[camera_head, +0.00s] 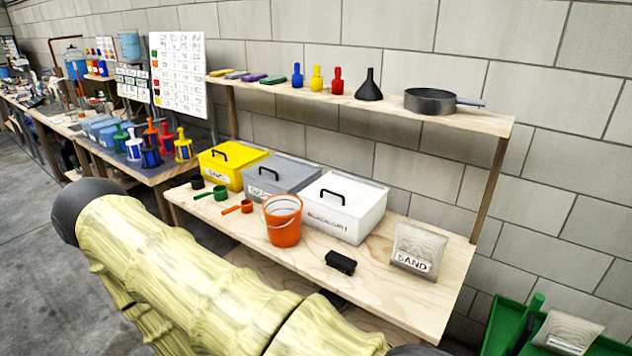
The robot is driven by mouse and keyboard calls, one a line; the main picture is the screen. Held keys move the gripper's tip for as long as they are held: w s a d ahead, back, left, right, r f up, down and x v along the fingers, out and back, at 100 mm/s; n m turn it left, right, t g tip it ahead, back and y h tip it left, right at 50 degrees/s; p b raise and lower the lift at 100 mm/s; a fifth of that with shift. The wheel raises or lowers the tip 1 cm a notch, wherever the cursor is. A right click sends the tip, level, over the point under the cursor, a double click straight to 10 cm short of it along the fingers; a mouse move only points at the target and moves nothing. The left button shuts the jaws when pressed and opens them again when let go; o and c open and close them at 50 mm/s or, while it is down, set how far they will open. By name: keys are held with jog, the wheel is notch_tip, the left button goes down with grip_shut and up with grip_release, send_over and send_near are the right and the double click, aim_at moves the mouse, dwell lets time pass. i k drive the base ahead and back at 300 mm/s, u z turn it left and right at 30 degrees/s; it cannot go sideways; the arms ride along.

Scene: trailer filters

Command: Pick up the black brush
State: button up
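The black brush (341,262) lies on the light wooden workbench (388,285), near its front edge. It sits between the orange bucket (283,222) and the sand bag (418,248), apart from both. My arm, in a pale yellow cover, crosses the lower left of the view in front of the bench. My gripper does not show, so its state and its distance from the brush cannot be seen.
Yellow (232,167), grey (283,177) and white (340,207) lidded boxes stand behind the bucket. A shelf (395,102) above holds bottles, a black funnel (369,88) and a pan (430,101). Bare bench lies around the brush. A green bin (510,328) is at lower right.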

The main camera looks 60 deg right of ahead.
aim_at(338, 259)
jog(key=i, duration=0.65)
jog(key=z, duration=1.95)
